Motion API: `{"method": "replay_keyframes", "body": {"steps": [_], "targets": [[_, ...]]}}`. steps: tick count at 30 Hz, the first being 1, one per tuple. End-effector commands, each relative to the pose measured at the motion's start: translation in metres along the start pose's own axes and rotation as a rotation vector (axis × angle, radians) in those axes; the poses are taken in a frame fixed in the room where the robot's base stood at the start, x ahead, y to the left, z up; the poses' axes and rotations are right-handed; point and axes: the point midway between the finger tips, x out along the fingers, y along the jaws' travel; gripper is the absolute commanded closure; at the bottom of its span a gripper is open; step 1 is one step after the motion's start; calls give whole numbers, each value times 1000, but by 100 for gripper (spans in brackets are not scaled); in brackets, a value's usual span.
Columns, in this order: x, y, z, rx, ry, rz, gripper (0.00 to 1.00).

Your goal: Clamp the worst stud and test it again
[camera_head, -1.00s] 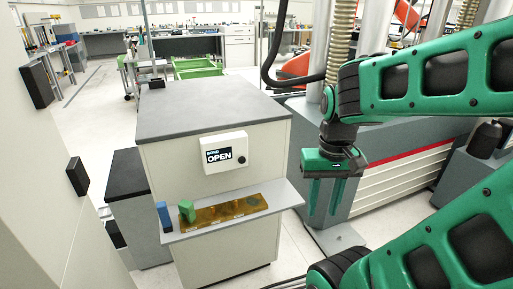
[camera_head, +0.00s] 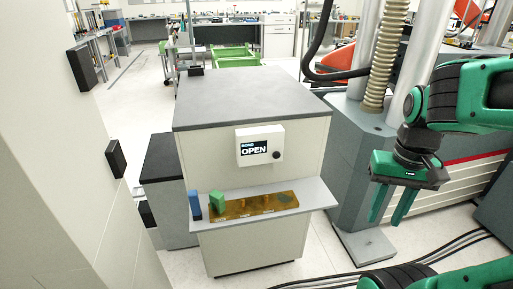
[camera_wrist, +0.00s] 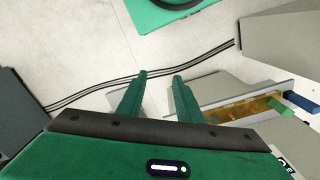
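A small shelf (camera_head: 285,196) on the front of a cream cabinet holds an amber tray (camera_head: 262,204) with darker round patches. A green block (camera_head: 217,201) stands at the tray's left end, and a blue block (camera_head: 195,204) stands left of it. Whether either is a stud I cannot tell. A white box (camera_head: 260,145) above the shelf has a display reading OPEN and a dark knob. My gripper (camera_head: 388,219) hangs to the right of the shelf, open and empty, fingers down. In the wrist view its fingers (camera_wrist: 158,75) are apart, with the amber tray (camera_wrist: 240,108) to their right.
The cabinet (camera_head: 260,240) has a bare grey top. A tall machine with columns (camera_head: 365,130) and a footplate stands behind my arm. Black cables (camera_head: 345,277) cross the floor. A pale wall with dark handles (camera_head: 80,180) bounds the left. Green bins (camera_head: 235,56) and benches are far back.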

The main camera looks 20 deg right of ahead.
Motion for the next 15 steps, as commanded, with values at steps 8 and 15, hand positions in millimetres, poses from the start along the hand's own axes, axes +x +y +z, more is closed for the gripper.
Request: {"method": "replay_keyframes", "body": {"steps": [8, 15], "targets": [[0, 0, 0, 0, 0, 0, 100], [0, 0, 0, 0, 0, 0, 100]]}}
